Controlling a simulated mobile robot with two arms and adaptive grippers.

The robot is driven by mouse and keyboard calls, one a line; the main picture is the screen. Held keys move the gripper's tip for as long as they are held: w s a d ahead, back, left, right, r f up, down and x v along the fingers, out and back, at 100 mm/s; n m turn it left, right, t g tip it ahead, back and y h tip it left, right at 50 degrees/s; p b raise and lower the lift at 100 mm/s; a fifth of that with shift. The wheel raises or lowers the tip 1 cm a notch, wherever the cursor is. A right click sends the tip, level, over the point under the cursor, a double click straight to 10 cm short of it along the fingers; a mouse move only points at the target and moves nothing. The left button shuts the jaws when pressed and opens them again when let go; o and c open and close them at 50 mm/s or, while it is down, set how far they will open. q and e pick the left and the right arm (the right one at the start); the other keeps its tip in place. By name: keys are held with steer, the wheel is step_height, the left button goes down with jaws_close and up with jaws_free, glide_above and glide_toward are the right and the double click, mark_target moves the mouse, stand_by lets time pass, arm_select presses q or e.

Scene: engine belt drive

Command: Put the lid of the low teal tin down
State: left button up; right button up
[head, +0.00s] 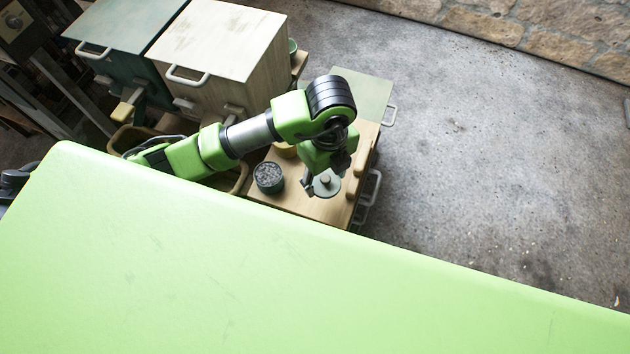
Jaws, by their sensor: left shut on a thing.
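The low teal tin (268,178) stands open on the wooden top, filled with small grey pieces. Its lid (326,186), a pale grey-green disc with a knob, is to the right of the tin, under my left gripper (322,181). My left gripper is shut on the lid by its knob. I cannot tell whether the lid touches the wooden top or hangs just above it. The wrist hides part of the gripper. My right gripper does not show.
The wooden top (290,200) has a raised wooden piece (356,175) along its right side. A yellowish round thing (285,150) is partly hidden behind my arm. Two cabinets, one teal (120,35) and one pale wood (215,38), stand behind. Bare floor lies to the right.

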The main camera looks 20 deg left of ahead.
mark_target(318, 178)
arm_select(q)
steer(key=a+f, duration=0.2)
steer(key=shift+w+f, duration=0.3)
steer(key=shift+w, duration=0.1)
steer(key=f, duration=0.3)
steer(key=shift+w+a, duration=0.1)
steer(key=shift+a, duration=0.3)
steer(key=shift+f, duration=0.45)
steer(key=shift+f, duration=0.1)
steer(key=o, duration=0.8)
step_height(318, 178, up, 12)
steer(key=shift+r, duration=0.15)
